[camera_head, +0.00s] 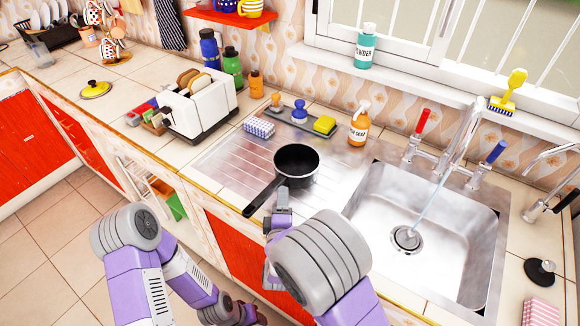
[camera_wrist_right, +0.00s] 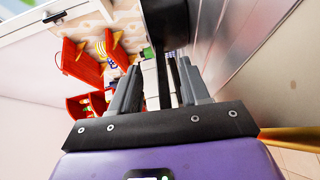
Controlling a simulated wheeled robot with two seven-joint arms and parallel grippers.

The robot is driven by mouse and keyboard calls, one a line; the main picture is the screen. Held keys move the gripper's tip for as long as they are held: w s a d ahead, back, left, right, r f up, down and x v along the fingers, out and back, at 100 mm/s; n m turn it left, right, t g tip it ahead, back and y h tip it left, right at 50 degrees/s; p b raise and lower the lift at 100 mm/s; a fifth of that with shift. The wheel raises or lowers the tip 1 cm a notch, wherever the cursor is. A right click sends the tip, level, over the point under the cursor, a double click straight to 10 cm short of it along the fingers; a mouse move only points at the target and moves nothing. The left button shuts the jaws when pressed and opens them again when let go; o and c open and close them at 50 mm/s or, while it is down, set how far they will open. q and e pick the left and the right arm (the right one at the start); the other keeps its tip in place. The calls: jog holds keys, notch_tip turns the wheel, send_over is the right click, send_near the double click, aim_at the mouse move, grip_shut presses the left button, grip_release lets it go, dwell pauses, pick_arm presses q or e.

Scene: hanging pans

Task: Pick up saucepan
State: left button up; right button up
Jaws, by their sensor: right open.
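The black saucepan (camera_head: 297,160) stands upright on the steel drainboard left of the sink. Its long handle (camera_head: 262,198) points toward the front counter edge. My right gripper (camera_head: 283,192) is just in front of the pan body, close to the right side of the handle. In the right wrist view its two fingers (camera_wrist_right: 158,85) are apart. The dark pan (camera_wrist_right: 165,25) fills the top middle, and a dark strip, likely the handle, shows between the fingers; contact cannot be told. My left arm is low at the front, its gripper not clearly shown.
The sink (camera_head: 430,225) with running water is at the right. A tray with a yellow sponge (camera_head: 324,125), an orange soap bottle (camera_head: 359,125) and a blue checked sponge (camera_head: 258,127) stand behind the pan. A toaster (camera_head: 197,105) is at left.

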aim_at(283, 182)
jog(key=shift+w, duration=0.7)
jog(key=w, duration=0.2)
jog(key=w+b, duration=0.1)
jog(key=shift+w+d+f+b, duration=0.1)
jog(key=shift+w+f+b, duration=0.1)
jog(key=shift+w+b, duration=0.15)
jog(key=shift+w+r, duration=0.1)
jog(key=shift+w, duration=0.25)
jog(key=shift+c, duration=0.3)
grip_shut()
